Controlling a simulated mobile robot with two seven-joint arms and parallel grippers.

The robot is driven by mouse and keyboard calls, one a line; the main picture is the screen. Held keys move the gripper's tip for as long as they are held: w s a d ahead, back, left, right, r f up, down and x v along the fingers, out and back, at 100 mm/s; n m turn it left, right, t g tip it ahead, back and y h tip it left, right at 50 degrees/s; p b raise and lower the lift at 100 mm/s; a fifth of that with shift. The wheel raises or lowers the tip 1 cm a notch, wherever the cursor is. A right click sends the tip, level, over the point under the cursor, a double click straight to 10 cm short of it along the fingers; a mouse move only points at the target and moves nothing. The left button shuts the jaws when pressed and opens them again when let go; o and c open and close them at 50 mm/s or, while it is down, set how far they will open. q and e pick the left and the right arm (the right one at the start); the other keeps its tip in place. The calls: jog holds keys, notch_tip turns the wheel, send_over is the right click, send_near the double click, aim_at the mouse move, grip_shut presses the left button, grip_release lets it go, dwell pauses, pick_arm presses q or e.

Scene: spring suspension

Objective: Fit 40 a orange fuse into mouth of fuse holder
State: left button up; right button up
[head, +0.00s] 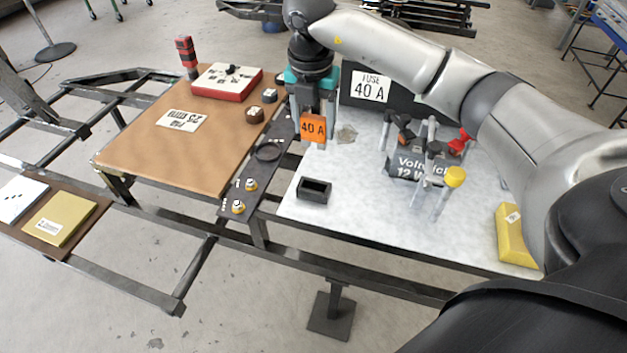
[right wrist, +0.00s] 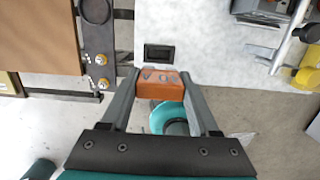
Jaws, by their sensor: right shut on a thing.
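My right gripper (head: 313,138) is shut on the orange fuse (head: 313,127), marked "40 A". In the right wrist view the fuse (right wrist: 161,83) sits between the two fingertips of the right gripper (right wrist: 160,90). The fuse holder (head: 314,190) is a small black open box on the white tabletop, nearer the front edge than the gripper in the head view. In the right wrist view the holder (right wrist: 159,54) lies just beyond the fuse, and the two are apart. My left gripper is in neither view.
A black box with a "FUSE 40 A" label (head: 370,87) stands at the back. The "Voltwick 12" unit (head: 415,168) with cables and a yellow block (head: 513,236) are to the right. A dark strip with brass studs (head: 250,185) lies left. White surface around the holder is clear.

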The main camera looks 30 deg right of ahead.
jog(key=shift+f+b, duration=2.25)
jog(key=shift+f, duration=4.85)
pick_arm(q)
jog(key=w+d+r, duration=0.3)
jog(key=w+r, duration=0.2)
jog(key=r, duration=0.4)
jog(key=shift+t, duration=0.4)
pick_arm(e)
jog(key=shift+f, duration=0.2)
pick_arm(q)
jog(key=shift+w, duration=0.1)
